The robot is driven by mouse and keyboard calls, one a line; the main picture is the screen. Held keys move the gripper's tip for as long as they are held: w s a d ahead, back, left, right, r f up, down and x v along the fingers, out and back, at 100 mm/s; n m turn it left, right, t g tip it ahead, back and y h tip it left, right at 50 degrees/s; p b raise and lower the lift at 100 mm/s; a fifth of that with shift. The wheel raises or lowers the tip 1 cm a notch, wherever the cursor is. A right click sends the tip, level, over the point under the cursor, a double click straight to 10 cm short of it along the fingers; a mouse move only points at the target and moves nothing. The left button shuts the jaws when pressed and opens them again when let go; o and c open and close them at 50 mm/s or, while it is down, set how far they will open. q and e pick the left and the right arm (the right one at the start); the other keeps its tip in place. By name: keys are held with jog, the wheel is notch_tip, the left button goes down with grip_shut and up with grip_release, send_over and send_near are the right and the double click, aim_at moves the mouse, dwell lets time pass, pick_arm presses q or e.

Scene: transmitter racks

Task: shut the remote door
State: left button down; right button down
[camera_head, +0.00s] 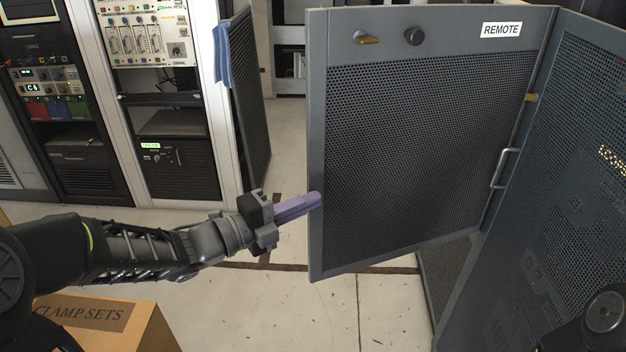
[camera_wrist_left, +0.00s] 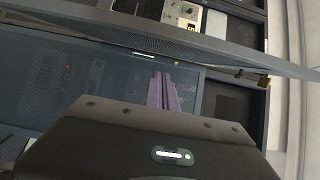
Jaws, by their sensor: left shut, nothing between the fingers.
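The remote door (camera_head: 420,150) is a grey perforated panel with a white REMOTE label, a brass handle and a dark knob near its top. It stands open, swung out from the grey cabinet (camera_head: 575,170) on the right. My left gripper (camera_head: 316,199) is shut and empty, its purple fingers pointing right. Their tips are at the door's free left edge; I cannot tell whether they touch it. In the left wrist view the purple fingers (camera_wrist_left: 162,92) lie together. A dark part at the lower right of the head view may be mine; my right gripper does not show.
A cardboard box marked CLAMP SETS (camera_head: 120,320) stands on the floor at lower left. Equipment racks (camera_head: 155,100) line the back left, with another dark perforated door (camera_head: 252,110) standing open beside them. Pale floor (camera_head: 290,310) is clear below the remote door.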

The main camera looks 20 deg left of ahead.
aim_at(313, 184)
pick_arm(q)
jog(key=w+p, duration=0.1)
jog(key=w, duration=0.1)
jog(key=w+p, duration=0.1)
jog(key=w, duration=0.1)
jog(key=shift+w+d+r, duration=0.1)
jog(key=shift+w+d, duration=0.1)
jog(key=shift+w, duration=0.2)
jog(key=shift+w+a, duration=0.35)
jog(key=shift+w, duration=0.05)
jog(key=shift+w+a, duration=0.1)
